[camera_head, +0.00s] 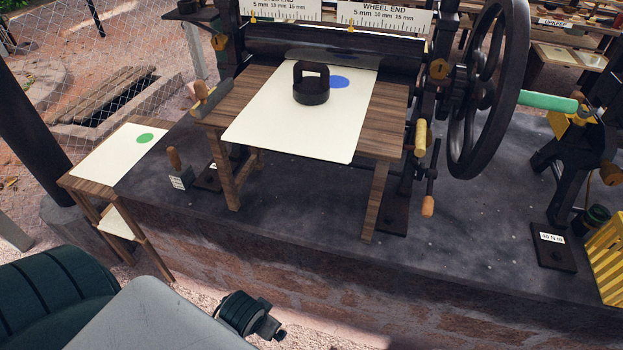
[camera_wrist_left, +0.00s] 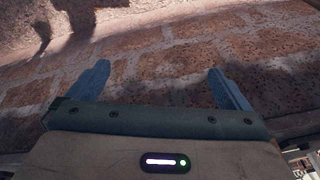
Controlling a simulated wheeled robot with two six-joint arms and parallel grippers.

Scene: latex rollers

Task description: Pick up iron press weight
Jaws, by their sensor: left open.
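The iron press weight (camera_head: 311,92) is a black round block with an arched handle on top. It stands upright on a cream sheet (camera_head: 280,135) on the wooden feed table, just left of a blue spot (camera_head: 340,82), in the head view. My left gripper (camera_wrist_left: 160,85) is open in the left wrist view, with its two fingers wide apart and nothing between them. It faces brickwork, and the weight does not show there. In the head view, I cannot make out its fingers. My right gripper is in neither view.
The roller press stands behind the table, with a large dark handwheel (camera_head: 490,90) and green handle (camera_head: 548,102) at right. A small side table (camera_head: 90,188) holds a sheet with a green spot (camera_head: 145,138). The stone platform (camera_head: 300,215) rises in front.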

